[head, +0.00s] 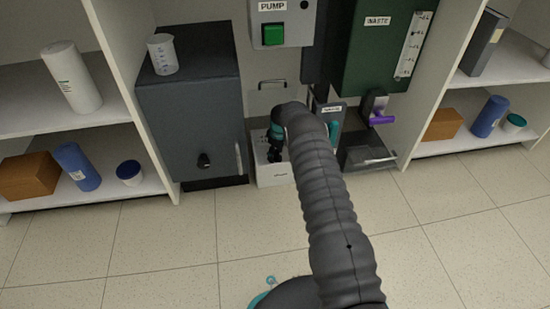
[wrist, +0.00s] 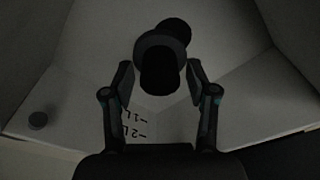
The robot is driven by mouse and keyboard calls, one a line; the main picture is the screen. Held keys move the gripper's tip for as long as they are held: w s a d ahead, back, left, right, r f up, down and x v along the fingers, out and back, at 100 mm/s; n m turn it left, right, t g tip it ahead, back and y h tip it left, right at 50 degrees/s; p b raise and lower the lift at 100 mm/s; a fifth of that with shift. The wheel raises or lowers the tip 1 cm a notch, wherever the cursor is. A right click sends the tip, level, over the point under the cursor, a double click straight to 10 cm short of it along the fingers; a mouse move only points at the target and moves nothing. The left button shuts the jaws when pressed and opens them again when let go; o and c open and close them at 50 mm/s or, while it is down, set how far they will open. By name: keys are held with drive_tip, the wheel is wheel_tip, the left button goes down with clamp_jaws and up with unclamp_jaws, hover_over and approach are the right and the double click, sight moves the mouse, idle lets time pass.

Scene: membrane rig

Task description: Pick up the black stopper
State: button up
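The black stopper (wrist: 160,62) shows in the wrist view as a dark rounded body with a wider collar and a narrower end. It appears inside a pale bin with volume marks on its wall. My gripper (wrist: 159,72) is open, with one finger on each side of the stopper. A small gap shows between the stopper and each fingertip, so contact is not visible. In the head view my gripper (head: 274,154) points down into the white bin (head: 273,176) on the floor. My arm and gripper hide the stopper there.
A dark grey cabinet (head: 195,115) with a black knob stands left of the bin. The pump box (head: 283,25) and green waste tank (head: 378,50) are above. A purple-handled valve (head: 380,119) is to the right.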

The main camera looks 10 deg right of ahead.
clamp_jaws()
wheel_tip(320, 180, up, 10)
drive_tip(key=shift+p, duration=0.65)
